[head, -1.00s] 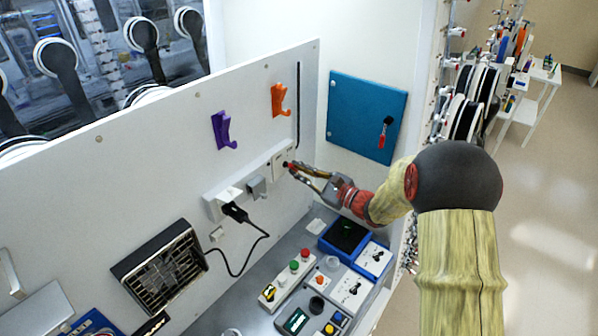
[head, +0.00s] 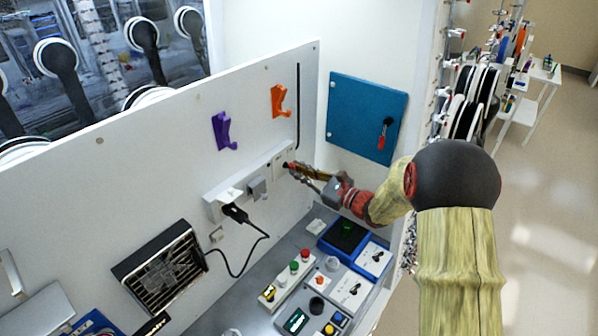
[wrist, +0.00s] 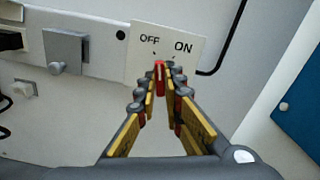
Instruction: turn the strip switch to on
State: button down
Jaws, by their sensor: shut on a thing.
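The strip switch has a red lever (wrist: 160,75) on a white plate (wrist: 191,32) marked OFF on the left and ON on the right. In the wrist view the lever's tip stands below and between the two words; which mark it points at is hard to tell. My gripper (wrist: 161,82) is shut on the lever, a finger on each side, and hides its lower part. In the head view my gripper (head: 291,167) reaches the right end of the white power strip (head: 240,186) from the right.
A grey block with a knob (wrist: 66,52) sits left of the switch plate. A black plug (head: 235,212) with a cable is in the strip. A blue panel (head: 366,115) is on the wall at right. Button boxes (head: 288,278) stand on the bench below.

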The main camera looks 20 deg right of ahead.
jog(key=shift+m+p, duration=0.35)
jog(key=shift+m, duration=0.95)
jog(key=c, duration=1.9)
grip_release()
jog(key=v, duration=1.2)
